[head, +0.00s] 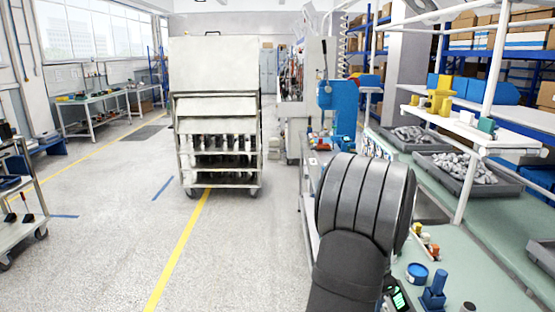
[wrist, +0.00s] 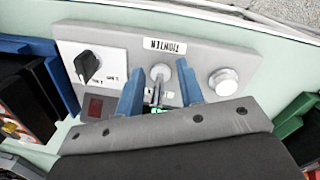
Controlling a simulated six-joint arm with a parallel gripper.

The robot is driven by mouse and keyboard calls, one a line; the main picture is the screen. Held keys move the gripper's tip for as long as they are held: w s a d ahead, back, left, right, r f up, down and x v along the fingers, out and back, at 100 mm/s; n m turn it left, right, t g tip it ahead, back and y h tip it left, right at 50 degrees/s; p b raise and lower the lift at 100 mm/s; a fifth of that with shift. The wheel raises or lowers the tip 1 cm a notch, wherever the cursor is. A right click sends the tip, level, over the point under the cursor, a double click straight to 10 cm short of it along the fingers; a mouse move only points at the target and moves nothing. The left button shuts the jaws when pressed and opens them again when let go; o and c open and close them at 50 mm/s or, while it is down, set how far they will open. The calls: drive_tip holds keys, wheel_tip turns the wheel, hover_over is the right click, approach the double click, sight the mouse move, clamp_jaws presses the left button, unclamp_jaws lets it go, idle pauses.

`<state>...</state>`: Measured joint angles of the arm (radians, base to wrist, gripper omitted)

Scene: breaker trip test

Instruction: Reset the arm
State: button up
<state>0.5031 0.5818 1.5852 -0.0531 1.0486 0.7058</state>
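My arm fills the lower middle of the head view and hides my gripper there. In the wrist view my gripper (wrist: 159,72) shows two blue fingers spread apart, with nothing held between them. They are over a grey control panel (wrist: 205,55). A light toggle lever (wrist: 160,75) shows in the gap between the fingers, with room on both sides; I cannot tell how near in height it is. The panel also has a black rotary knob (wrist: 88,65) at left, a pale round button (wrist: 223,82) at right, a label and a dark red window (wrist: 95,105).
The green-topped bench (head: 460,270) runs along the right, with grey bins of parts (head: 465,170), a blue round container (head: 417,272) and a blue fixture (head: 434,292). A blue press (head: 342,105) stands farther back.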

wheel_tip(320, 180, up, 14)
drive_tip(key=w, duration=0.1)
drive_tip(key=shift+a+f, duration=0.15)
drive_tip(key=shift+a, duration=0.2)
